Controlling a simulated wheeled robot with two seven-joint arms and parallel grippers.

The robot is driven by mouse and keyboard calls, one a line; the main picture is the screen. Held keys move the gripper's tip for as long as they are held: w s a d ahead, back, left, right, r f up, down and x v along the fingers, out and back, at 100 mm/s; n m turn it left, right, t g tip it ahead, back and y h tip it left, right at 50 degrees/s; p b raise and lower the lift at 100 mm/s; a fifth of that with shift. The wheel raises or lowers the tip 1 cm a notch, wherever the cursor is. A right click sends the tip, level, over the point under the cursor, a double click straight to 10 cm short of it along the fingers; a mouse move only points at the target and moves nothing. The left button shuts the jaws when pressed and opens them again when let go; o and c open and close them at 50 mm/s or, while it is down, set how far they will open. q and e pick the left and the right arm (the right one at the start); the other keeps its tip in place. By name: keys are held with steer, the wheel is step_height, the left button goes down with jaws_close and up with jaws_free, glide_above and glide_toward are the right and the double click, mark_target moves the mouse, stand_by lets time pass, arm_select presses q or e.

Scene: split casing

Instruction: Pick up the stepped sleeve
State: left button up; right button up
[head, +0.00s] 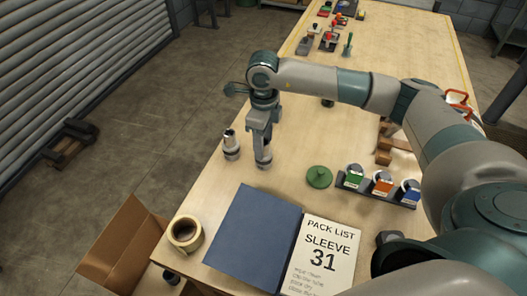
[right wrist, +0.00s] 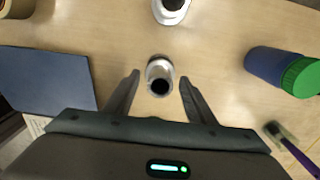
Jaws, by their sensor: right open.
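A silvery, sleeve-like part (right wrist: 159,75) with a dark round bore stands between my right gripper's fingers in the right wrist view, with a gap on each side. My right gripper (right wrist: 160,76) is open and points down at the table; it also shows in the head view (head: 263,158), where it mostly hides this part. A second metallic part (head: 231,146), narrower at the top than at the base, stands upright just left of the gripper. It also shows at the right wrist view's top edge (right wrist: 171,9). I cannot tell for certain which is the stepped sleeve. My left gripper is not visible.
A blue folder (head: 254,238) with a pack list reading "SLEEVE 31" (head: 323,257) lies nearer. A tape roll (head: 185,235), green knobbed disc (head: 319,177) and rack of coloured containers (head: 380,187) surround it. A blue cylinder with green cap (right wrist: 284,71) lies beyond the gripper.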

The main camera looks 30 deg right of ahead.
steer(key=shift+f, duration=0.3)
jaws_close()
steer(key=shift+w+r, duration=0.1)
steer(key=shift+r, duration=0.05)
stand_by(1.3)
